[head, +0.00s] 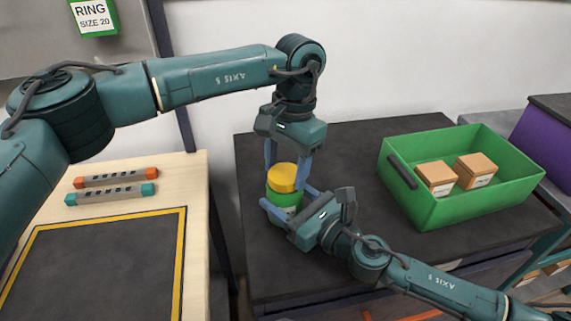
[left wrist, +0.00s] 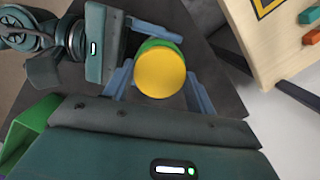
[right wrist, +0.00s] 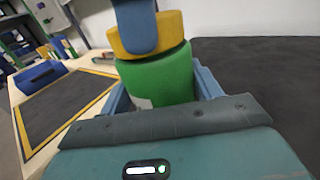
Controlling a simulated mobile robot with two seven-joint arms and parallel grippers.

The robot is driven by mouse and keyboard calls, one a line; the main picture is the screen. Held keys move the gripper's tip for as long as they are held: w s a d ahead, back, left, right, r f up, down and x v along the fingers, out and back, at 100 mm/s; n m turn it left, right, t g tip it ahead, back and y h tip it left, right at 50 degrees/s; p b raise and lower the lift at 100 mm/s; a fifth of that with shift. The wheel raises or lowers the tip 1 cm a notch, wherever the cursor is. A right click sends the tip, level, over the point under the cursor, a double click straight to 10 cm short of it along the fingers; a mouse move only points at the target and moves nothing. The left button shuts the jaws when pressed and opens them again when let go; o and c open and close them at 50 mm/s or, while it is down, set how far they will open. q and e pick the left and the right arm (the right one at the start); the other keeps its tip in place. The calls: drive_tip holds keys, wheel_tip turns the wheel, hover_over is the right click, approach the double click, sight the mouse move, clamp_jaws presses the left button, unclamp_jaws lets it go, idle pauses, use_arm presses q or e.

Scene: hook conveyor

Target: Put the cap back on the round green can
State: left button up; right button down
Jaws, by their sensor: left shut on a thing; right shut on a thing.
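The round green can (head: 284,199) stands upright on the dark table, with my right gripper (head: 289,198) shut around its body from the side. The yellow cap (head: 283,177) is right over the can's top, held from above by my left gripper (head: 286,171). The left wrist view shows the cap (left wrist: 160,72) between the blue fingers, with a green edge of the can (left wrist: 158,43) beyond it. In the right wrist view the cap (right wrist: 172,30) sits slightly left of the can's axis (right wrist: 160,78). I cannot tell whether it is fully seated.
A green crate (head: 450,203) with two small cardboard boxes (head: 437,176) stands on the right of the dark table (head: 345,150). A purple bin (head: 548,145) is at far right.

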use_arm(q)
drive_tip(key=o, duration=1)
drive_tip(key=shift+c, duration=0.2)
drive_tip(key=shift+r, duration=0.15)
drive_tip(key=shift+r, duration=2.15)
drive_tip(key=shift+c, duration=0.5)
